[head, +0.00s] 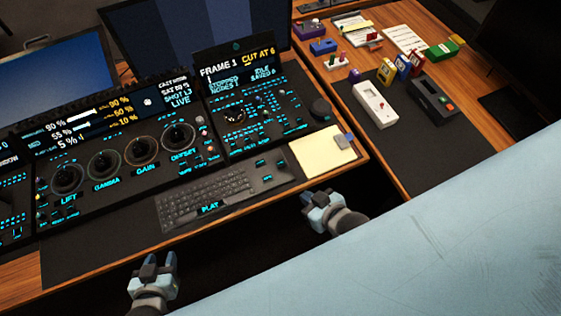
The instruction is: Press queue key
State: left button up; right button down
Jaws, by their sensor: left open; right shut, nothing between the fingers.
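The key labels are too small to read, so I cannot tell which one is the queue key. My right gripper (320,202) is shut and empty, in front of the desk edge, below and right of the panel and apart from it. My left gripper (160,264) is open and empty, low at the left, in front of the desk edge and well away from the panel.
A dark keyboard (205,200) and a cream notepad (312,158) lie before the panels. A dial panel (105,170) with several large knobs is at the left. Screens stand behind. The right side desk holds small boxes and a white device (375,104).

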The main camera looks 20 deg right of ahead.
aim_at(279, 164)
jog(key=i+j+z, duration=0.15)
jog(key=j+z, duration=0.2)
jog(key=i+j+z, duration=0.1)
jog(key=z, duration=0.2)
jog(key=j, duration=0.1)
